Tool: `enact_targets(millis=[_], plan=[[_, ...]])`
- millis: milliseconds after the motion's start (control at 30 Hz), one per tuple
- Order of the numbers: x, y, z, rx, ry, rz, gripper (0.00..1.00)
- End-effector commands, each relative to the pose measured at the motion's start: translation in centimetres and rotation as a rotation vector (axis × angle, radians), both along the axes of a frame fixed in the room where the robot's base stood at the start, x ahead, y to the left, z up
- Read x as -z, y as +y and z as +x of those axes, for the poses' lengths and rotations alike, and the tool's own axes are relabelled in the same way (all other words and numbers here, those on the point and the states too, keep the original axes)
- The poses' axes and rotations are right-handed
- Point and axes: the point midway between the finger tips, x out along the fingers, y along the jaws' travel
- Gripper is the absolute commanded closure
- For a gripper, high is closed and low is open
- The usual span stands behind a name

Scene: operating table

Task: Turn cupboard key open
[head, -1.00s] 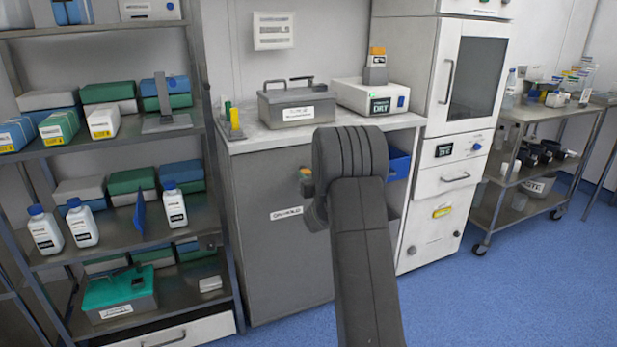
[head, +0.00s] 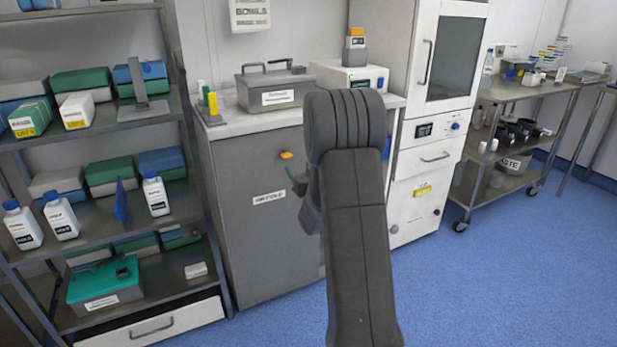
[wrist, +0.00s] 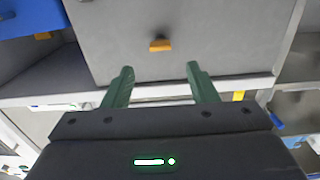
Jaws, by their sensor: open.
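The grey cupboard (head: 255,230) stands under a counter, its front bearing a white label. A small orange key (head: 287,155) sits high on its door, left of my arm. In the wrist view the key (wrist: 160,46) shows on the grey door, beyond the fingertips and roughly centred between them. My gripper (wrist: 160,78) has two green fingers spread apart with nothing between them. It is apart from the key. In the head view my dark arm hides most of the gripper and the right part of the cupboard.
A shelf rack (head: 150,210) with boxes and white bottles stands left of the cupboard. A metal case (head: 275,88) and a white device (head: 345,77) stand on the counter. A white cabinet (head: 425,150) is on the right. Blue floor (head: 480,280) is clear at front right.

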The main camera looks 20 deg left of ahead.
Motion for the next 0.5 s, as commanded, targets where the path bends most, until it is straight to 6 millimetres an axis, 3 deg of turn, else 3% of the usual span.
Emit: enact_targets(millis=[200, 500], plan=[[-0.1, -2.9, -2.5, 0.001, 0.001, -0.001, 0.47], [0.0, -4.1, -3.6, -0.001, 0.0, 0.0, 0.47]])
